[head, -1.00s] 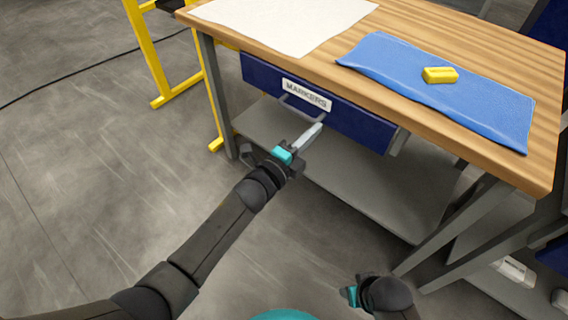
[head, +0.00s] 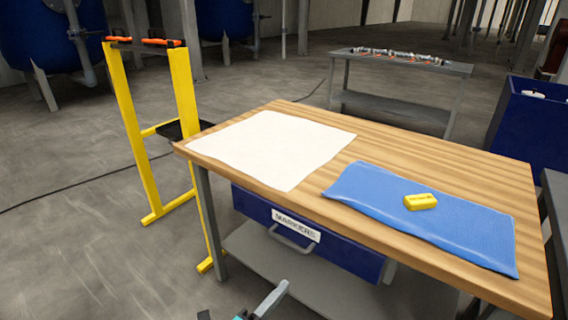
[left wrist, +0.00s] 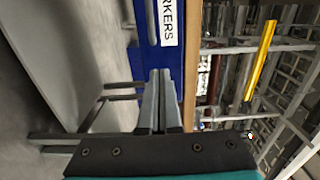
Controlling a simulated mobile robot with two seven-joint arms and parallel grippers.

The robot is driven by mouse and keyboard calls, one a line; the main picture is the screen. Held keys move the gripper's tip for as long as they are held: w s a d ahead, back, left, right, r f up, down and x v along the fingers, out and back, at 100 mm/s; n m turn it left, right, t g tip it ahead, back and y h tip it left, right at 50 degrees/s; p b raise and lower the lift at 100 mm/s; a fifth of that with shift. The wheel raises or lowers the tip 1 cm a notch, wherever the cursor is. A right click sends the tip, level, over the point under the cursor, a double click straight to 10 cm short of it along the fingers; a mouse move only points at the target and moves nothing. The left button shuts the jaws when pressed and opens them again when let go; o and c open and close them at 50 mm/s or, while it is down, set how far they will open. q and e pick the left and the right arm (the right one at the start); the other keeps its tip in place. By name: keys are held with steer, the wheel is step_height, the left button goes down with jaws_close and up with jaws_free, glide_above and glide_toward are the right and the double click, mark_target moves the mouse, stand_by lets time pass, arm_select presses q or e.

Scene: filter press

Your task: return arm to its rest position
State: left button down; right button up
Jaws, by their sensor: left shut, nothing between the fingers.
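My left gripper (head: 277,292) shows at the bottom edge of the head view, below and in front of the blue drawer (head: 345,253) labelled MARKERS. Its fingers also show in the left wrist view (left wrist: 159,98), side by side and shut with nothing between them. The drawer handle (head: 292,240) is clear of the fingers in the head view. In the left wrist view the drawer front (left wrist: 148,58) lies beyond the fingertips. Most of my left arm is out of the head view. My right gripper is not in view.
The wooden workbench (head: 440,170) carries a white sheet (head: 272,148), a blue cloth (head: 375,193) and a yellow block (head: 420,202). A yellow stand (head: 126,125) is at the left, and a grey table (head: 400,108) stands behind. The floor at left is open.

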arm_select(q)
steer(key=s+a+f+n+g+y+p, duration=0.2)
steer(key=s+a+f+n+y, duration=0.3)
steer(key=f, duration=0.5)
steer(key=s+a+f+n+g+y+p, duration=0.1)
steer(key=s+a+f+n+g+y, duration=0.2)
steer(key=a+f+n, duration=0.5)
steer(key=s+a+f+n+g+y+p, duration=0.1)
steer(key=s+a+f+n+g, duration=0.1)
steer(key=s, duration=0.6)
steer(key=s+a+f+n+g+y+p, duration=0.1)
steer(key=s+a+f+n, duration=0.3)
steer(key=s, duration=0.5)
steer(key=s+a+f+n+g+y+p, duration=0.1)
steer(key=s+a+f+n+g, duration=0.2)
steer(key=s+f, duration=0.3)
steer(key=shift+s+f+n+g, duration=0.25)
steer(key=shift+s+g, duration=0.35)
steer(key=shift+s, duration=0.6)
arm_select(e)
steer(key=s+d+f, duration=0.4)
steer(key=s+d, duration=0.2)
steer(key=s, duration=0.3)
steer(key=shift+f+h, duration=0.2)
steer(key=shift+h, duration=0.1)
arm_select(q)
steer(key=shift+r, duration=0.1)
